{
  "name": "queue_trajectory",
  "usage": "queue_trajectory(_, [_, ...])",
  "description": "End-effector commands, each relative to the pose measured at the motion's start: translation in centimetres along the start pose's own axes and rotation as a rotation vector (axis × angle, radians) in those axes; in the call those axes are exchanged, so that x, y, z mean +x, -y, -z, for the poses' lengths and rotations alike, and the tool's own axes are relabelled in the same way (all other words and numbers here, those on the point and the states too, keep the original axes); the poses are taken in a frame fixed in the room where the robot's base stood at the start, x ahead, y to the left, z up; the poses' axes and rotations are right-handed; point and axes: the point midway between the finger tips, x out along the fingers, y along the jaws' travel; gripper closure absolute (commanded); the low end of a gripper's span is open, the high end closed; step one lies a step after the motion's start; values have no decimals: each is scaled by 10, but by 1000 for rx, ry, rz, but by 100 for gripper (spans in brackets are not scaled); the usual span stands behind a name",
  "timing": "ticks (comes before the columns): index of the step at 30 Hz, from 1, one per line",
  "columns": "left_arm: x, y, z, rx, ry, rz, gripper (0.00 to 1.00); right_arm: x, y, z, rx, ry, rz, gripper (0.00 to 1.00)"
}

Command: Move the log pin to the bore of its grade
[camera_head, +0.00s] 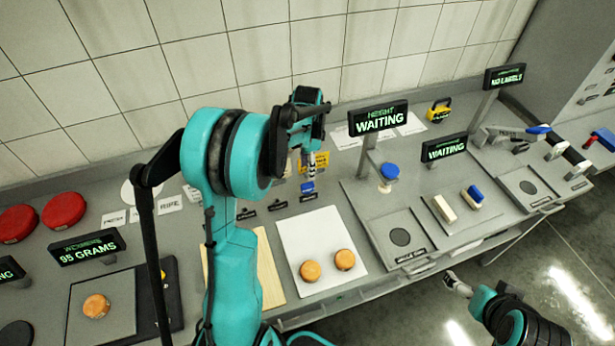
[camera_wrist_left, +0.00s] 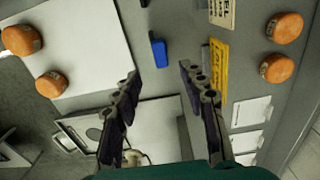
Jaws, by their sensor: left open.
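A small blue piece, which looks like the log pin (camera_head: 307,187), stands on the grey counter beside a row of small dark labelled spots, which may be the bores (camera_head: 277,205). Whether it sits in one of them, I cannot tell. The blue pin also shows in the left wrist view (camera_wrist_left: 160,53), ahead of the fingertips and apart from them. My left gripper (camera_head: 309,171) is above the pin, pointing down. In the wrist view its fingers (camera_wrist_left: 158,72) are spread with nothing between them. My right gripper (camera_head: 452,280) hangs low at the counter's front edge; its fingers are too small to judge.
A white board (camera_head: 305,225) with two orange cheese wheels (camera_head: 345,260) lies in front of the pin. A yellow sign (camera_head: 315,160) is close behind it. A scale display (camera_head: 88,247) reads 95 GRAMS; a display marked HEIGHT (camera_head: 378,118) reads WAITING.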

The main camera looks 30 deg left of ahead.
Motion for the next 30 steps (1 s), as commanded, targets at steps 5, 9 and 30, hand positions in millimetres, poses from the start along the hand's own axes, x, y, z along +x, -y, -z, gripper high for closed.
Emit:
queue_trajectory(5, [-21, 0, 0, 0, 0, 0, 58, 0, 0, 0, 0, 0, 0, 0])
queue_trajectory(9, [-26, 0, 0, 0, 0, 0, 58, 0, 0, 0, 0, 0, 0, 0])
queue_trajectory(30, [-37, -29, 2, -69, -39, 52, 58, 13, 0, -10, 0, 0, 0, 0])
